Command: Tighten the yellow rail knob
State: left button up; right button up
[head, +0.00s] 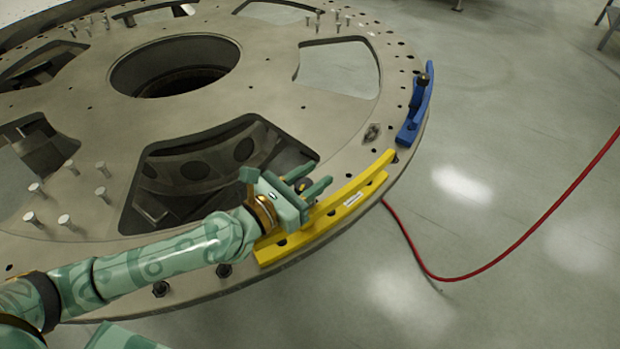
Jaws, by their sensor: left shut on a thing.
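The yellow rail (362,184) is a curved bar lying along the near right rim of the big turret plate (255,75). My left gripper (315,177) is over the middle of this rail, its fingers pointing right. It is shut on the yellow rail knob (299,186), of which only a small dark part shows between the fingers. The rest of the knob is hidden by the gripper, so I cannot tell how far it is screwed in. My right gripper is not in view.
A blue rail (411,126) with a black knob (422,80) sits farther along the rim. Several upright pins (65,220) stand on the plate, which has large cutouts. A red cable (491,262) lies on the open floor at right.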

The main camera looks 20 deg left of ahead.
pick_arm(q)
jog(key=shift+s+d+f+m+g+h+b, duration=0.1)
jog(key=shift+s+m+g+h+b, duration=0.05)
jog(key=shift+m+g+h+b, duration=1.15)
jog(key=shift+s+d+r+m+g+h+b, duration=0.1)
jog(key=shift+s+d+m+g+h+b, duration=0.05)
jog(key=shift+m+g+h+b, duration=1.1)
jog(key=shift+s+d+f+m+g+h+b, duration=0.15)
jog(key=shift+m+g+h+b, duration=0.85)
jog(key=shift+g+b, duration=0.55)
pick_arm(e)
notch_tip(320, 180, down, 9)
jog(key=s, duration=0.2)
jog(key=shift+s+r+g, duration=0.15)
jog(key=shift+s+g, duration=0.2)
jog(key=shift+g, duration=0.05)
pick_arm(q)
jog(key=o, duration=1)
